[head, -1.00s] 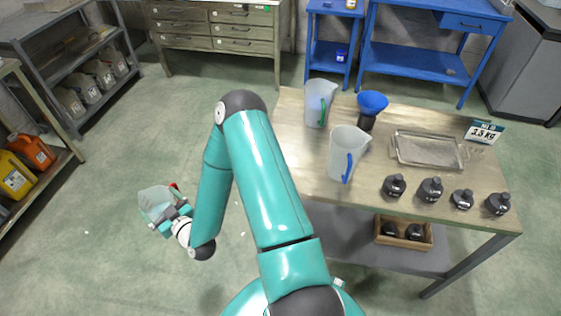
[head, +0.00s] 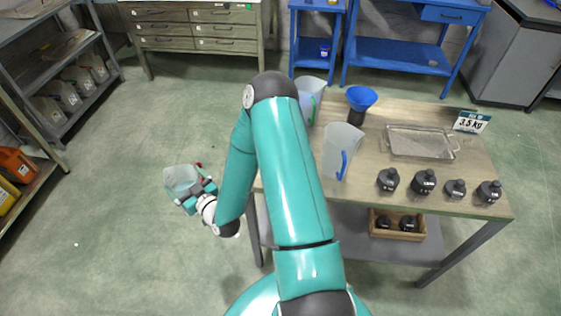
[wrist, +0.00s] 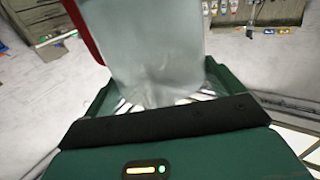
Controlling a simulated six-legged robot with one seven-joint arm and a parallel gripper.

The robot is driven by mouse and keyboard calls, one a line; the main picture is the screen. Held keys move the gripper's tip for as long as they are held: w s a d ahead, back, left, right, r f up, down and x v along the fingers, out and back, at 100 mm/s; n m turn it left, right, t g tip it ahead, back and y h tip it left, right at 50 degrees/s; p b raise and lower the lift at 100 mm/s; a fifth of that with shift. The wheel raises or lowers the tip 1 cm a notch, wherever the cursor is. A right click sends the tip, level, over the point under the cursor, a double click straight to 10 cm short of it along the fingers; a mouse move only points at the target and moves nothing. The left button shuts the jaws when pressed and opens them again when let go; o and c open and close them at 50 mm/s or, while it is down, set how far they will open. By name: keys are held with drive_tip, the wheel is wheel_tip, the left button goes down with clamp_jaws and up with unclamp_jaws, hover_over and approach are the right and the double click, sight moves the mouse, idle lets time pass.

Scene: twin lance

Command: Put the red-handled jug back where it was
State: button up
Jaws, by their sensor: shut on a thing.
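The red-handled jug (head: 182,180) is translucent and held out over the floor, left of the workbench, in the head view. My gripper (head: 195,192) is shut on it. In the wrist view the jug (wrist: 155,50) fills the space between the fingers, with its red handle (wrist: 84,28) at the upper left. The jug's far end is cut off at the top there. A blue-handled jug (head: 341,147) stands on the wooden workbench (head: 380,196). A green-handled jug (head: 309,94) stands behind it, partly hidden by my arm.
The workbench also holds a blue funnel (head: 361,98) on a dark stand, a metal tray (head: 420,143), several dark bottles (head: 424,182) and a "3.5 kg" sign (head: 472,122). Grey shelves (head: 50,80) stand at left. The floor (head: 120,200) between is clear.

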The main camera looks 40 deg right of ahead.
drive_tip(key=s+d+r+m+h, duration=0.1)
drive_tip(key=s+d+r, duration=0.4)
drive_tip(key=d+r, duration=0.75)
drive_tip(key=s+d+r+h, duration=0.1)
drive_tip(key=s+d+r, duration=0.4)
drive_tip(key=d+r, duration=0.8)
drive_tip(key=s+d+f, duration=0.1)
drive_tip(key=s+f, duration=0.1)
drive_tip(key=f, duration=0.4)
drive_tip(key=s+d+f+m+h, duration=0.1)
drive_tip(key=s+d+f, duration=0.1)
drive_tip(key=f, duration=0.5)
drive_tip(key=shift+d, duration=0.25)
drive_tip(key=shift+f, duration=0.2)
drive_tip(key=shift+f, duration=0.1)
drive_tip(key=o, duration=1.7)
